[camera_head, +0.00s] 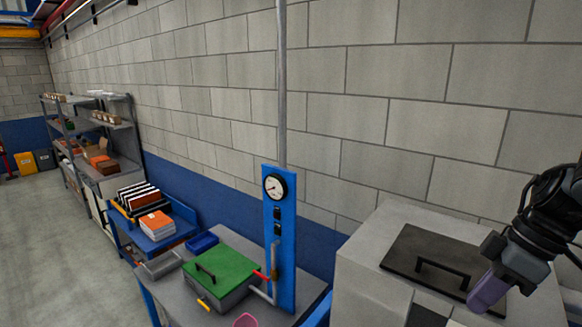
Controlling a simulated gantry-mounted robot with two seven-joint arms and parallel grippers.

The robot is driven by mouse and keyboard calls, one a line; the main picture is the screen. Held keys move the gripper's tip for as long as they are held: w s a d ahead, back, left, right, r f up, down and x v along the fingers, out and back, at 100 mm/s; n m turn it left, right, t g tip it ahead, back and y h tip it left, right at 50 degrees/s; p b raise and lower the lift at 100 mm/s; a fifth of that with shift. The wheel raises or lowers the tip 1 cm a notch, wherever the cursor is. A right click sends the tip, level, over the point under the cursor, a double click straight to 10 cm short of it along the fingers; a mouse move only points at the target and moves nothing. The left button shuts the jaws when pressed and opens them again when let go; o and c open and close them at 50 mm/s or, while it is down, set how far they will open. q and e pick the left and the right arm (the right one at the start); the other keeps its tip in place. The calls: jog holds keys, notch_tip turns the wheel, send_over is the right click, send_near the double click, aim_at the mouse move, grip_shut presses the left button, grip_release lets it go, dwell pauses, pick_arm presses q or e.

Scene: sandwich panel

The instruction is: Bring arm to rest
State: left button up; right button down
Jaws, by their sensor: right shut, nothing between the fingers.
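My right arm comes in at the right edge. Its black and grey gripper (487,293) points down and to the left, in front of a dark panel with a handle (432,262). The purple-grey fingertips look shut, with nothing held between them. They overlap the panel's lower right part in the picture; I cannot tell whether they touch it. My left arm and gripper are not in view.
The pale cabinet (362,268) carries the dark panel. Left of it, a grey bench holds a green-lidded box (222,268), a blue gauge post (278,235) and a pink item (246,320). A blue cart (165,230) and shelves stand farther left. The left floor is clear.

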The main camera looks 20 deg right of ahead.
jog(key=s+a+f+y, duration=0.1)
jog(key=a+f+y, duration=0.2)
jog(key=f, duration=0.5)
jog(key=s+a+f+y+p, duration=0.1)
jog(key=s+a+f+y, duration=0.15)
jog(key=f, duration=0.65)
jog(key=s+a+f+y, duration=0.15)
jog(key=a+f, duration=0.25)
jog(key=f, duration=0.4)
jog(key=w+a+f+m+t+h+p, duration=0.1)
jog(key=a+f+m+t, duration=0.3)
jog(key=a, duration=0.4)
jog(key=w+a+f+m+t+h, duration=0.1)
jog(key=a+f+m+t, duration=0.1)
jog(key=a+f+t, duration=0.45)
jog(key=s+d+f+g+h, duration=0.2)
jog(key=s+d+g+h, duration=0.3)
jog(key=s+g+h, duration=0.3)
jog(key=shift+s+d+f+n+g+p, duration=0.2)
jog(key=shift+s+n+g+p, duration=0.15)
jog(key=shift+s, duration=0.6)
